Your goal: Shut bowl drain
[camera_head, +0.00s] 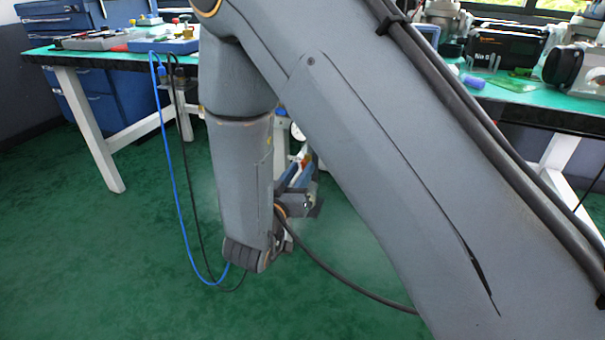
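My grey arm fills the middle of the view and hides much of the scene behind it. What looks like my gripper (305,192) shows as a dark, angular shape beside the lower forearm, above the green floor. Its fingers are too small and covered to tell open from shut. Just above it, a small orange-red part (304,158) and the edge of a white round dial (297,131) show between the arm links. I cannot tell whether these belong to the bowl. The bowl drain itself cannot be made out.
A green-topped workbench (95,60) with white legs stands at the back left, with tools on it. A blue hose (175,175) and a black one hang from it towards the floor. Another bench (545,107) at right holds instruments. The green floor (90,260) at left is clear.

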